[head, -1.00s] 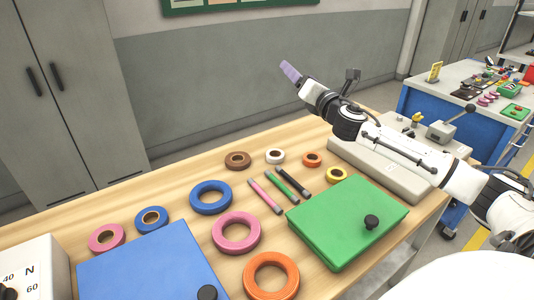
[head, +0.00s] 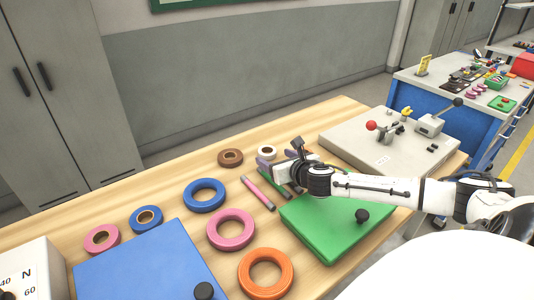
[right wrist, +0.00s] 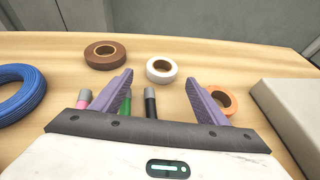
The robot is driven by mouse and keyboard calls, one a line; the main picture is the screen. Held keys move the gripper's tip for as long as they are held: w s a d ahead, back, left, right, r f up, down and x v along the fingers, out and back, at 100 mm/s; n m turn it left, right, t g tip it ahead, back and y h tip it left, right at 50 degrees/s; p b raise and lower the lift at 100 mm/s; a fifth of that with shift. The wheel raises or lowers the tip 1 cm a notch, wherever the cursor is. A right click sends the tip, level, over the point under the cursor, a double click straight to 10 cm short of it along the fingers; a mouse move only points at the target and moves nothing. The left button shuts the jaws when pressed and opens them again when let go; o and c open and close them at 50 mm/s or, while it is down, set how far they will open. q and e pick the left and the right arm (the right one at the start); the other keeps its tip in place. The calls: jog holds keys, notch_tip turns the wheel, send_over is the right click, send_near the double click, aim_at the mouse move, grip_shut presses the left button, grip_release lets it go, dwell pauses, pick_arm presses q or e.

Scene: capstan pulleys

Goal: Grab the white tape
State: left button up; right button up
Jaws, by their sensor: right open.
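The white tape (head: 267,152) is a small roll with a brown core, lying flat near the back of the wooden table. It also shows in the right wrist view (right wrist: 161,75), ahead of and between the two purple fingers. My right gripper (head: 272,158) is open and empty, low over the table, with its fingers pointing at the tape. In the right wrist view the fingers of my right gripper (right wrist: 160,82) stand apart, one on each side of the tape's near edge, and the tape appears untouched. My left gripper is not in view.
A brown tape (right wrist: 104,57) lies left of the white one and an orange tape (right wrist: 223,98) right, near a finger. Pink, green and black rods lie under the gripper. A green panel (head: 325,230) and grey box (head: 360,150) are at the right.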

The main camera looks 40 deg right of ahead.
aim_at(265, 150)
jog(key=shift+r+x, duration=0.15)
jog(key=shift+x, duration=1.2)
jog(key=shift+r+x, duration=0.15)
jog(key=shift+x, duration=1.15)
jog(key=shift+w+d, duration=0.1)
jog(key=shift+d, duration=0.1)
jog(key=c, duration=1.1)
